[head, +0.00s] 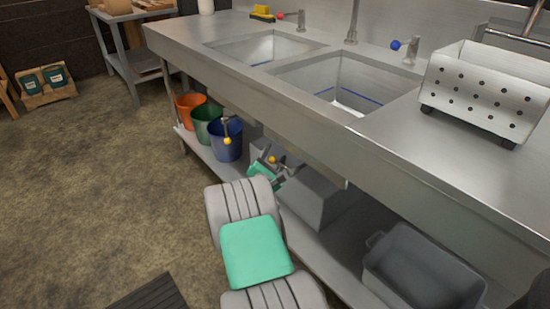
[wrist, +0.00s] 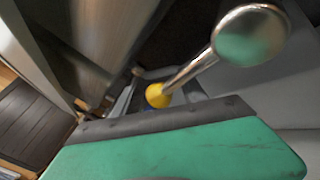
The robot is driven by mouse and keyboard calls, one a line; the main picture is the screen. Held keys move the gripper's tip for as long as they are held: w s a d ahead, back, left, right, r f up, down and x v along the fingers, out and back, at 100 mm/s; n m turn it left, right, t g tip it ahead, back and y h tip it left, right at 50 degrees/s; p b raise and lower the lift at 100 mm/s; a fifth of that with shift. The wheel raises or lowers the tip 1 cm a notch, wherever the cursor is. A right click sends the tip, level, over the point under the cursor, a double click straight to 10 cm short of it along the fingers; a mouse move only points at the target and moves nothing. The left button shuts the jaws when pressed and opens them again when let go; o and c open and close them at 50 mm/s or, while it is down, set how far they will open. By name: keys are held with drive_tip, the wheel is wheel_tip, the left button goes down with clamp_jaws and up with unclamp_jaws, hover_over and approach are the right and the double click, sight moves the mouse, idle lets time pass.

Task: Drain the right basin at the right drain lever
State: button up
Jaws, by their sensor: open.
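The right basin (head: 375,78) is sunk in the steel counter, with a blue line around its inner walls and a pale bottom. I cannot tell its water level. The right drain lever (head: 272,160) hangs under the counter; its yellow ball shows at my gripper (head: 266,172). In the wrist view the lever (wrist: 186,74) is a shiny rod running from a round metal end to the yellow ball. The ball sits close to the dark pad of my green finger; contact is unclear. My gripper (wrist: 150,108) is open. The other finger is mostly hidden.
The left basin (head: 250,48) has its own yellow-balled lever (head: 227,128) under the counter. Orange (head: 188,108), green (head: 207,125) and blue (head: 226,145) buckets stand on the lower shelf. A grey bin (head: 405,265) is at right. A perforated metal rack (head: 485,95) stands on the counter.

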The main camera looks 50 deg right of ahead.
drive_tip(key=shift+w+d, duration=0.15)
drive_tip(key=shift+d, duration=0.1)
drive_tip(key=shift+c, duration=0.3)
clamp_jaws()
drive_tip(key=shift+r, duration=0.1)
idle(0.9)
